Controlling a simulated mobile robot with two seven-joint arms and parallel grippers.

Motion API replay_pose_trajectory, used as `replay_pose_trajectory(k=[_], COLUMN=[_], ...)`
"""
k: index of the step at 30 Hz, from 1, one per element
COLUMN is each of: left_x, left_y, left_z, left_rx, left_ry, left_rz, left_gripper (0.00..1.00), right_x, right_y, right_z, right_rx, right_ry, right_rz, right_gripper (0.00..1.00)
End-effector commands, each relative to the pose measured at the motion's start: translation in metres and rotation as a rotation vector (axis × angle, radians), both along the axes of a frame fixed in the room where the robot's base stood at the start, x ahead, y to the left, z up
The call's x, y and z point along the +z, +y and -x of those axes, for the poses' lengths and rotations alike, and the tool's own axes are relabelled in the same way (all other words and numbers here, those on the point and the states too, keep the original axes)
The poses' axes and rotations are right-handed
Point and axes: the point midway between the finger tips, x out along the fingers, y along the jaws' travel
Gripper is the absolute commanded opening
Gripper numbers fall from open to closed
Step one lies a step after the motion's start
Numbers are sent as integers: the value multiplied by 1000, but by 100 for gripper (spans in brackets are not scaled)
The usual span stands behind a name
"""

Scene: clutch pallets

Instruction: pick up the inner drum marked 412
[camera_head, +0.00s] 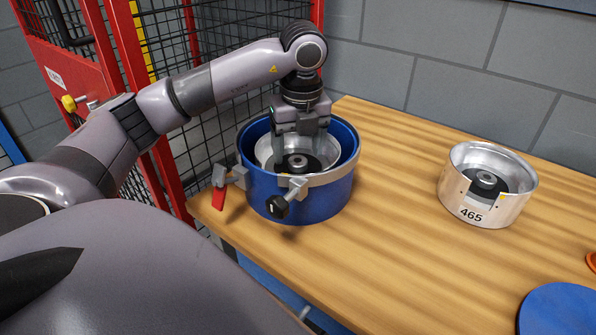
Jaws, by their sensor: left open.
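A silver inner drum (266,148) sits inside a blue round housing (300,205) at the left end of the wooden table. No number shows on this drum from here, so I cannot tell if it is the one marked 412. My left gripper (297,158) points down into the housing from above. Its fingers are open and reach into the drum, around or beside its dark centre hub; whether they touch anything I cannot tell. A second silver drum (488,206), marked 465, stands upright on the table at the right. My right gripper is not in view.
The wooden table (400,250) is clear between the housing and drum 465. The housing has a black-knobbed clamp (278,207) in front and a red-handled latch (219,197) at left. A blue disc (558,309) lies at lower right. A red-framed mesh cage (160,100) stands behind my arm.

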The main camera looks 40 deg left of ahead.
Motion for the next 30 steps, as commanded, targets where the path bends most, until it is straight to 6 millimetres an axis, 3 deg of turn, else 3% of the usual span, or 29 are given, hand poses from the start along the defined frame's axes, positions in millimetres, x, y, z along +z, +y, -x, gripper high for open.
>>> replay_pose_trajectory(k=[4, 12, 18, 19, 30], left_x=[-17, -20, -19, -19, -19], left_y=[2, 2, 2, 2, 2], left_z=[-1, -2, -2, -2, -2], left_rx=[0, 0, 0, 0, 0], left_ry=[0, -1, -1, -1, -2], left_rz=[1, 0, 0, 0, 1], left_gripper=[72, 72, 6, 0, 0], right_x=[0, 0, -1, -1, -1], right_y=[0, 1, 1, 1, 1], right_z=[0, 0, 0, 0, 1], right_rx=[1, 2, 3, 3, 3], right_ry=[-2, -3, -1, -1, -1], right_rz=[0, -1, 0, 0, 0], right_gripper=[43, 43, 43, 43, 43])
